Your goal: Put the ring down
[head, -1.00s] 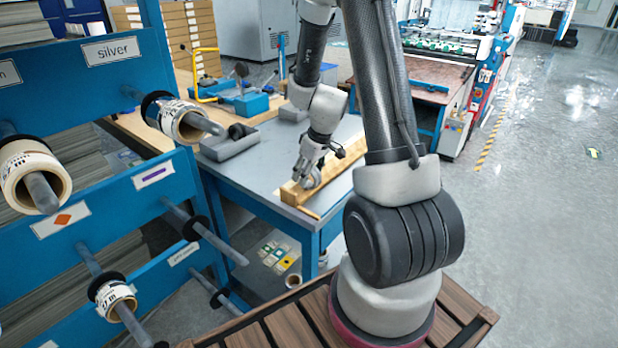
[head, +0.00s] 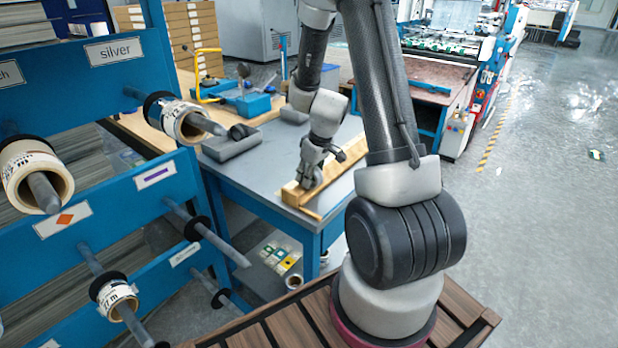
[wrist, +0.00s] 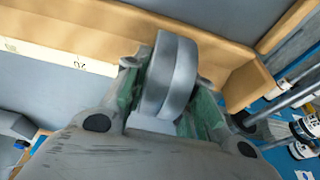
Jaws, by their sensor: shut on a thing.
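The ring (wrist: 170,80) is a grey metal band with a groove around it, seen near edge-on in the wrist view. My gripper (wrist: 170,95) is shut on it, with green-lined fingers on both sides. In the head view my gripper (head: 310,176) is low at the near end of a wooden trough (head: 345,163) on the blue bench. In the wrist view the ring overlaps the wooden trough (wrist: 215,62). I cannot tell whether the ring touches the wood.
A blue rack (head: 110,75) with protruding rods and rolls (head: 185,122) stands close on the left. Bare bench top lies left of the trough.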

